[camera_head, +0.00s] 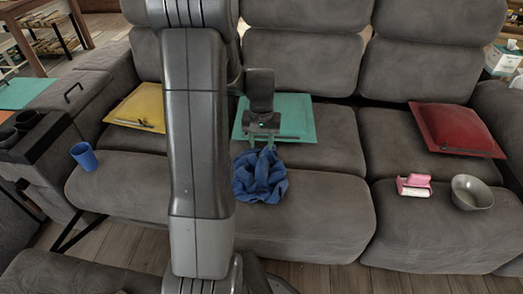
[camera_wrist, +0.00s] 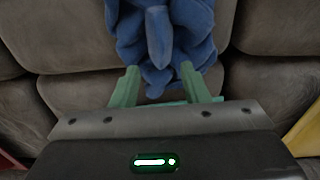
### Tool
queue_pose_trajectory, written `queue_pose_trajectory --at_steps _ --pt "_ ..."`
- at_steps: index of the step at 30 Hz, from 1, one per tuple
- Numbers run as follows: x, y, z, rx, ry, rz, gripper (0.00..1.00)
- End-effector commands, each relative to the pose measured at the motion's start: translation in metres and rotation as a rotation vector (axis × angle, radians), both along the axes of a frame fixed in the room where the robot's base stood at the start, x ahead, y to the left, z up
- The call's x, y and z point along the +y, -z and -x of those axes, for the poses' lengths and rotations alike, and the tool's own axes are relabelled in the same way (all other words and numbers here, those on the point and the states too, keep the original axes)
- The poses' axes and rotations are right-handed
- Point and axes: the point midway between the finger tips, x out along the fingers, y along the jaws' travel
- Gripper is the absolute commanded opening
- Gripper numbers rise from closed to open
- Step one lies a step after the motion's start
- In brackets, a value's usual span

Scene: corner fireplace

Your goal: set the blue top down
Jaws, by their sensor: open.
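The blue top (camera_head: 260,178) is a crumpled heap of cloth on the front of the grey sofa's middle seat (camera_head: 330,215). It also shows in the wrist view (camera_wrist: 165,35), at the top middle, just beyond my fingertips. My gripper (camera_head: 264,143) is above and just behind the blue top in the head view. In the wrist view my gripper (camera_wrist: 160,78) has its two green fingers apart, with a fold of blue cloth near and partly between the tips. I cannot tell whether the fingers touch the cloth.
A teal cushion (camera_head: 302,120) lies behind the gripper. A yellow cushion (camera_head: 142,106) and a blue cup (camera_head: 84,156) are at left. A red cushion (camera_head: 458,128), a pink-and-white object (camera_head: 414,186) and a metal bowl (camera_head: 471,192) are at right. The seat right of the top is clear.

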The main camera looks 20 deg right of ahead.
Motion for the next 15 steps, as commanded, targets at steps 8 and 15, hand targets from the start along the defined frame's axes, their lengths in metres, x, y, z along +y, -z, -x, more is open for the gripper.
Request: queue_pose_trajectory --at_steps 8,15 --pt "0.0 -0.036 0.0 0.0 0.0 0.0 0.41" --pt "0.0 -0.039 0.0 0.001 0.0 -0.001 0.41"
